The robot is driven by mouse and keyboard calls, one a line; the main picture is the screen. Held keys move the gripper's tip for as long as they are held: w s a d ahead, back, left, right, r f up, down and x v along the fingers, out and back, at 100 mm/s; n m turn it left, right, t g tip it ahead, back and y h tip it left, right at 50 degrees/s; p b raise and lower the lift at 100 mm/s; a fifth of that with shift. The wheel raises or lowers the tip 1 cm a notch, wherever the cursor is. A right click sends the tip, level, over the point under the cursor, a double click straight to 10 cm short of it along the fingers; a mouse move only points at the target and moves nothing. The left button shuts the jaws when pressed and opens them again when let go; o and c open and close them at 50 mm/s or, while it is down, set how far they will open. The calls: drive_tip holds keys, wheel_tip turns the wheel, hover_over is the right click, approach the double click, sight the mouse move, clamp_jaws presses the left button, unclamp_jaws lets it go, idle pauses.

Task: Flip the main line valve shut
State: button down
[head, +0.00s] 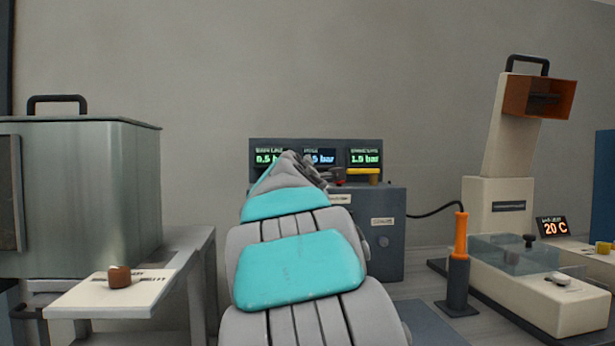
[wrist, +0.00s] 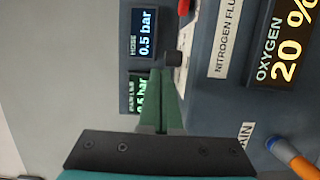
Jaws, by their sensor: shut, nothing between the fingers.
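A dark valve cabinet (head: 384,225) stands behind my arm in the head view, with a row of pressure displays along its top. A yellow handle (head: 363,171) lies level below the right display, which reads 1.5 bar. In the wrist view my gripper (wrist: 163,74) is shut and empty. Its green fingertips are close to a dark round knob (wrist: 174,58); I cannot tell if they touch. The hose display (wrist: 143,32) reads 0.5 bar. My arm hides the left part of the cabinet top in the head view. I cannot tell which part is the main line valve.
A nitrogen flush label (wrist: 228,38) and an oxygen display (wrist: 285,45) reading 20 % are on the cabinet front. An orange-handled tool (head: 460,245) stands in a holder to the right. A steel tank (head: 85,195) and a white machine (head: 497,205) flank the cabinet.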

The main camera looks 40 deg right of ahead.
drive_tip(key=s+d, duration=0.2)
drive_tip(key=s, duration=0.8)
drive_tip(key=shift+s, duration=0.25)
drive_tip(key=shift+d, duration=0.1)
